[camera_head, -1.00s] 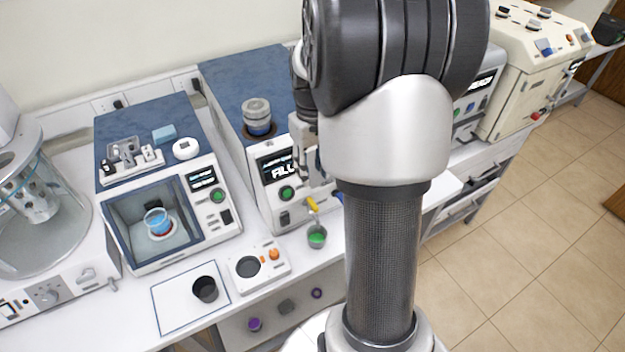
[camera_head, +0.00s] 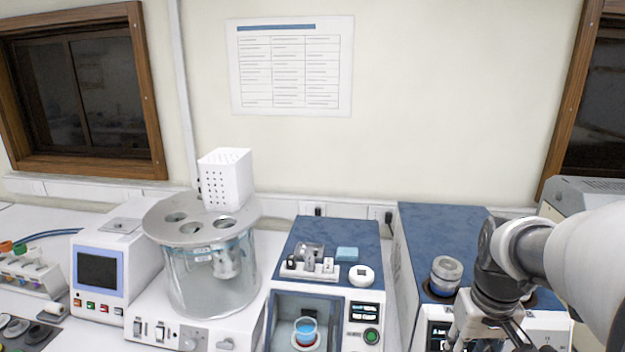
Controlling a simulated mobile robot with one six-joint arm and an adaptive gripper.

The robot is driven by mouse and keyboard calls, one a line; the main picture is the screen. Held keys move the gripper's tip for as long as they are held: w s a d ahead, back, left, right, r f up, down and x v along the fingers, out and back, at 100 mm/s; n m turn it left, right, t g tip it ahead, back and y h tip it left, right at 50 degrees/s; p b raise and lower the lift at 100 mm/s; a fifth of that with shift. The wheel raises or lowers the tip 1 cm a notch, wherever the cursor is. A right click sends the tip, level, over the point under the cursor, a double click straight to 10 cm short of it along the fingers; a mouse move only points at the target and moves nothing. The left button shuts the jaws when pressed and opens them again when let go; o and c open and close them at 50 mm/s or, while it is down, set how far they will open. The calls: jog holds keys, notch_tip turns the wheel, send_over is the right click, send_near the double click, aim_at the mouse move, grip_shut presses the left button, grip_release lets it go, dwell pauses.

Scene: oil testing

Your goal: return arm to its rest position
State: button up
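My arm comes in from the right edge. My gripper (camera_head: 484,336) hangs at the lower right, in front of the blue-topped machine (camera_head: 437,232) with the metal cap. The fingers are partly cut off by the bottom edge, so I cannot tell whether they are open or shut. Nothing can be made out between them.
A blue-topped instrument (camera_head: 310,272) holds a cup of blue liquid (camera_head: 305,330) in its chamber. Left of it stands a glass bath (camera_head: 207,280) with a metal lid, then a white unit with a dark screen (camera_head: 98,270). The wall behind carries a chart (camera_head: 290,65).

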jog(key=s+a+n+t+b, duration=0.2)
jog(key=s+a+t+b, duration=0.1)
jog(key=s+a, duration=1)
jog(key=a+b, duration=0.1)
jog(key=a, duration=0.2)
jog(key=shift+s+a+f+t+y+b, duration=0.25)
jog(key=shift+s+f+t+y+b, duration=0.05)
jog(key=shift+s+f, duration=0.05)
dwell(0.8)
